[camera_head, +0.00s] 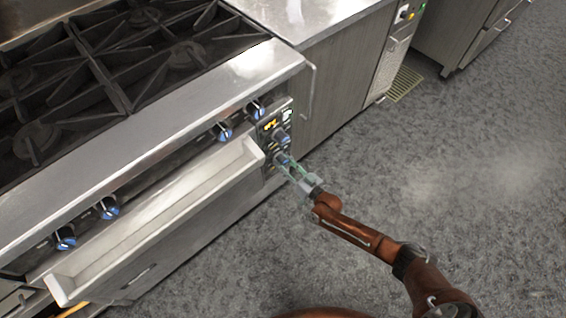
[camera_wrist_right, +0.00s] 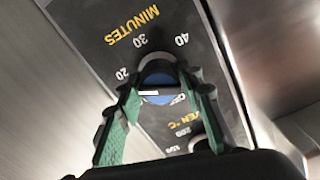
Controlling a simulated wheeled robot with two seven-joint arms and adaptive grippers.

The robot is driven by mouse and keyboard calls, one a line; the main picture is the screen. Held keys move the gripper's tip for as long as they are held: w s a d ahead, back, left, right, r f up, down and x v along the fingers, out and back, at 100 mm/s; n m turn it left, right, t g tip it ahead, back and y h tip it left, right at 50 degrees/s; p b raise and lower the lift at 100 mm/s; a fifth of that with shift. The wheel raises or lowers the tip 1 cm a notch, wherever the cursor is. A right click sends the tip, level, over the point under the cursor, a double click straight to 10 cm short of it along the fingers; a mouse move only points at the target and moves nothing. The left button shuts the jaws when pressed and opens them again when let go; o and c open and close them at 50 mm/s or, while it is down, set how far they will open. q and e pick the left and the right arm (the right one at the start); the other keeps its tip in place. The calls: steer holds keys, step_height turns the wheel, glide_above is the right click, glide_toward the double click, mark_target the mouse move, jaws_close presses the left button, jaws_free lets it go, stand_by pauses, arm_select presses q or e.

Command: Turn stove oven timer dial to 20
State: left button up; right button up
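The stove's control panel (camera_head: 273,128) is on its right front corner. The timer dial (camera_wrist_right: 160,97), blue with a grey rim, sits below the yellow "MINUTES" lettering (camera_wrist_right: 133,27) in the right wrist view, with 20, 30 and 40 around it. A white mark on the dial points left, below the 20; its exact setting is unclear. My right gripper (camera_head: 288,164) is at the lower dial of the panel. Its green fingers (camera_wrist_right: 160,88) are apart, one on each side of the timer dial; I cannot tell if they touch it. My left gripper is not in view.
An oven temperature dial (camera_wrist_right: 198,145) is close beside the timer dial, partly hidden by the gripper. Several blue burner knobs (camera_head: 108,208) line the stove front. The floor (camera_head: 430,160) to the right is clear.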

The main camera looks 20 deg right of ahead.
steer(key=o, duration=0.4)
steer(key=v, duration=1.2)
